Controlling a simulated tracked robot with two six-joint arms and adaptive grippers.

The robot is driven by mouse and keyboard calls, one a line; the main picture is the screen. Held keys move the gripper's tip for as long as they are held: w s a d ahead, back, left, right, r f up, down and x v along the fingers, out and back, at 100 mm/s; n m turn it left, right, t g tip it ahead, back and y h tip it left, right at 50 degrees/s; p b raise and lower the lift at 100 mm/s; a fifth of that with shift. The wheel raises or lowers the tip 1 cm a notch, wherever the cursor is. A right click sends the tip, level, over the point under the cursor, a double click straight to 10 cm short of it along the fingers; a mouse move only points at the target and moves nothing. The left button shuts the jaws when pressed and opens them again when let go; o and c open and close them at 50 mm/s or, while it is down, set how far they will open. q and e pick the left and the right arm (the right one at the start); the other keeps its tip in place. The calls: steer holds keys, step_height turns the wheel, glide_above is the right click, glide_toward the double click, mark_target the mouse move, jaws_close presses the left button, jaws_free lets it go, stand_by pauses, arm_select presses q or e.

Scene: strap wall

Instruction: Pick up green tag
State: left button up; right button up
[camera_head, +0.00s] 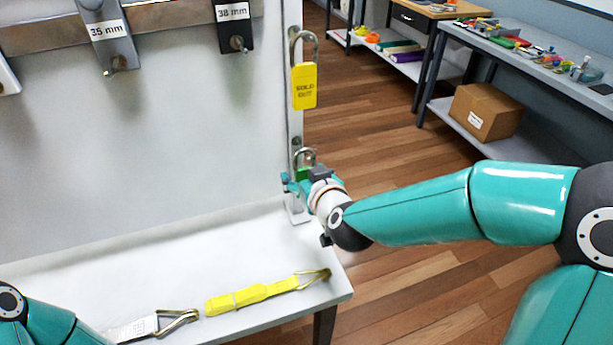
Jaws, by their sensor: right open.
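The green tag (301,174) hangs by a metal shackle (305,155) low on the upright strip at the right edge of the wall panel. Only part of its green face shows; my right gripper hides the rest. My right gripper (296,183) is open and is right at the tag, overlapping it in the head view. I cannot tell whether its fingers touch the tag. A piece of my left arm (40,322) shows at the lower left; its gripper is out of view.
A yellow "SOLD OUT" tag (304,86) hangs above the green one. Labelled holders (108,40) are on the wall. A workbench with tools and a cardboard box (484,111) stand behind at right.

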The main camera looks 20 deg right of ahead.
mark_target(304, 169)
steer(key=shift+w+f, duration=0.15)
steer(key=shift+w, duration=0.05)
steer(key=c, duration=1.3)
steer(key=shift+r, duration=0.6)
step_height(304, 169, up, 3)
steer(key=shift+s+f+p, duration=0.1)
steer(key=shift+s+p, duration=0.05)
steer(key=shift+p, duration=0.45)
steer(key=s+b, duration=0.2)
steer(key=s, duration=0.4)
steer(key=s+b, duration=0.3)
steer(key=s, duration=0.3)
steer(key=s+b, duration=0.2)
steer(key=s, duration=0.3)
steer(key=shift+s+d+f, duration=0.15)
steer(key=shift+s+d, duration=0.15)
steer(key=shift+s, duration=0.1)
